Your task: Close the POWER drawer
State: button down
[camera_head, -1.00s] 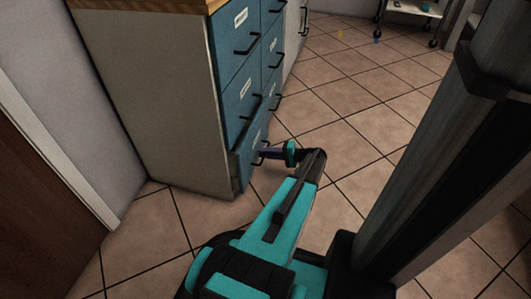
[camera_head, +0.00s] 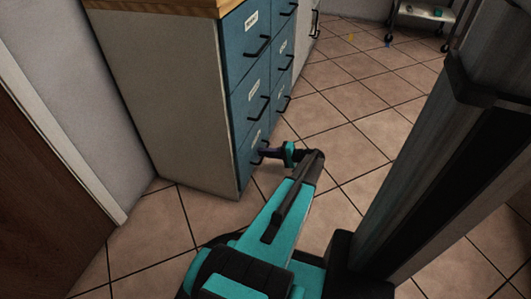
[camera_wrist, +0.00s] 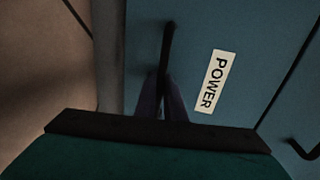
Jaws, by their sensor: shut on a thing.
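The POWER drawer (camera_head: 246,168) is the bottom blue drawer of the near column in the head view. Its front looks about flush with the cabinet face. In the wrist view the blue drawer front (camera_wrist: 255,50) fills much of the picture, with a white label reading POWER (camera_wrist: 210,82). Its black handle (camera_wrist: 168,45) runs up the picture between my fingers. My gripper (camera_wrist: 162,92) is shut on this handle. In the head view my gripper (camera_head: 267,152) reaches the handle low on the cabinet, and the contact is small and partly hidden.
The white-sided cabinet (camera_head: 170,100) has a wooden top (camera_head: 165,5) and other blue drawers (camera_head: 258,45) above, looking shut. A brown door (camera_head: 40,180) is at the left. Tiled floor (camera_head: 360,130) is open to the right. A wheeled cart (camera_head: 425,14) stands far back.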

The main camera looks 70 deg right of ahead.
jog(key=shift+w+a, duration=0.1)
jog(key=shift+w, duration=0.35)
jog(key=c, duration=2.1)
grip_release()
jog(key=shift+r, duration=0.1)
jog(key=p+v, duration=0.2)
jog(key=v, duration=0.5)
jog(key=p+v, duration=0.2)
jog(key=v, duration=0.5)
jog(key=shift+s+f+p, duration=0.2)
jog(key=shift+s+p, duration=0.05)
jog(key=shift+p, duration=0.15)
